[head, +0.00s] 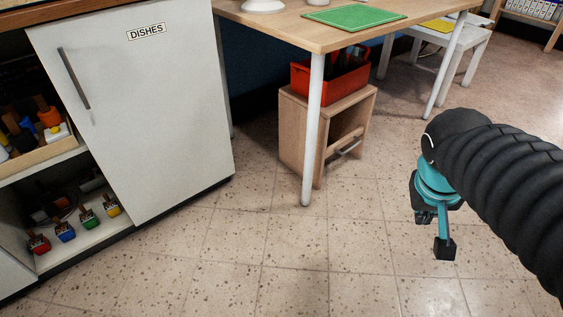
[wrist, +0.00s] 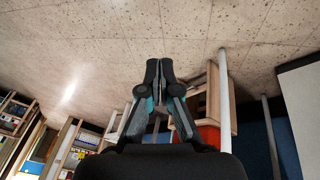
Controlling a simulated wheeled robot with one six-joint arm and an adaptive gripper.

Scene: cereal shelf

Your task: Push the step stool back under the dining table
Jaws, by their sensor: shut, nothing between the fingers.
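The light wood step stool (head: 292,135) stands on the floor at the dining table (head: 280,30), mostly beneath its top, behind the near white table leg (head: 315,130). A red crate (head: 345,85) with dark contents sits on its top. The stool's open side, with a metal bar, faces right. My gripper (head: 444,248) is shut and empty, in the air to the right of the stool and apart from it. In the wrist view, which is upside down, the shut fingers (wrist: 159,75) partly cover the stool (wrist: 213,95) behind the table leg.
A white cabinet marked DISHES (head: 135,110) stands left, with open shelves beside it. A white chair (head: 465,55) stands behind at the table's right. A green mat (head: 354,17) lies on the table. The tiled floor (head: 290,250) in front is clear.

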